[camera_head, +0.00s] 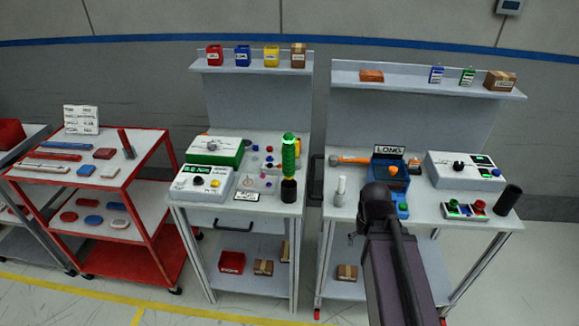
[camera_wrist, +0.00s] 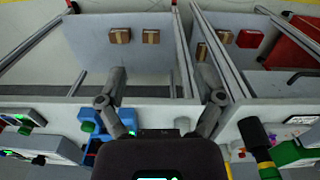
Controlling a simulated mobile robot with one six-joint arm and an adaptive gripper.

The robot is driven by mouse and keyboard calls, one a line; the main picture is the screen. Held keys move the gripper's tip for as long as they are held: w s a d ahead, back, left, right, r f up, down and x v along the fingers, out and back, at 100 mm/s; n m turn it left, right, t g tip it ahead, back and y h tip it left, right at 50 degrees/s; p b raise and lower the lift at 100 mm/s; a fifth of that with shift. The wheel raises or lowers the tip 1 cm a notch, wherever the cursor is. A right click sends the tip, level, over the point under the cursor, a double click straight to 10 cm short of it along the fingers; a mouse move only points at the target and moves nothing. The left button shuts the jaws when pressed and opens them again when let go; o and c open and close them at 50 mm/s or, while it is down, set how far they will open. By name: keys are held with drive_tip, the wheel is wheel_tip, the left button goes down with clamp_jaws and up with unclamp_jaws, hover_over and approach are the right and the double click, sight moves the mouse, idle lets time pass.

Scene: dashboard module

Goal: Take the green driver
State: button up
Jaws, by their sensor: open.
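The green driver (camera_head: 289,155) stands upright at the front right of the left workbench, its ribbed green handle above a black lower part. In the wrist view, the driver (camera_wrist: 267,163) shows at the lower right, partly cut off by the frame's edge. My gripper (camera_wrist: 163,76) is open, its two fingers spread with nothing between them. It is apart from the driver, to the left of it in the wrist view. In the head view, my dark arm rises in front of the right workbench and my fingers are mostly hidden.
The right workbench (camera_head: 345,213) holds a blue stand (camera_head: 389,173), an orange-handled hammer (camera_head: 351,160) and a white cylinder (camera_head: 340,190). A narrow gap separates the benches.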

drive_tip(key=w+a+f+n+t+h+b, duration=0.2)
drive_tip(key=w+a+n+h+b, duration=0.25)
drive_tip(key=w+n, duration=0.3)
drive_tip(key=n+t+h+b, duration=0.65)
drive_tip(key=n+t, duration=0.55)
drive_tip(key=n, duration=0.8)
approach(285, 165)
drive_tip(key=s+a, duration=0.1)
drive_tip(key=a, duration=0.1)
drive_tip(key=shift+s+d+r, duration=0.1)
drive_tip(key=shift+d+r, duration=0.05)
drive_tip(key=shift+r, duration=0.05)
drive_tip(key=shift+d+h, duration=0.1)
drive_tip(key=shift+h, duration=0.2)
drive_tip(key=shift+x, duration=4.25)
drive_tip(key=shift+d+f, duration=0.1)
drive_tip(key=shift+f, duration=0.05)
drive_tip(key=shift+f+x, duration=0.2)
drive_tip(key=shift+x, duration=2.4)
